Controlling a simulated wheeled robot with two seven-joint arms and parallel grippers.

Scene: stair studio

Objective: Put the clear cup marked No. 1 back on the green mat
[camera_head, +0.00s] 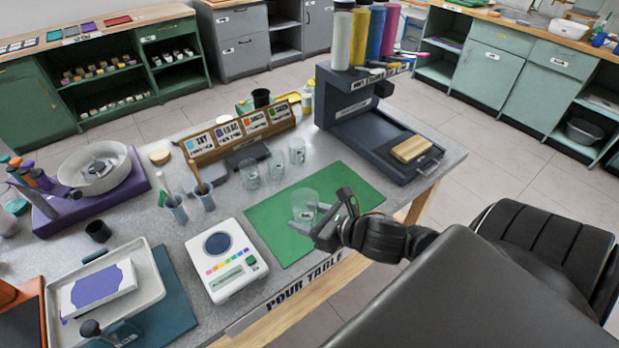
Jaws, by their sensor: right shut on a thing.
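A clear cup (304,203) is upright over the right half of the green mat (268,225). My right gripper (309,222) comes in from the right and is shut on this cup. I cannot tell whether the cup's base touches the mat, and its marking is too small to read. Several other clear cups (249,173) stand on the grey table behind the mat. My left gripper is not in view.
A white scale (226,272) stands just left of the mat. A dark press stand (375,140) is behind it at the right. A wooden card rack (240,136) is at the back. A white tray (140,262) lies at the left. The mat's front left part is clear.

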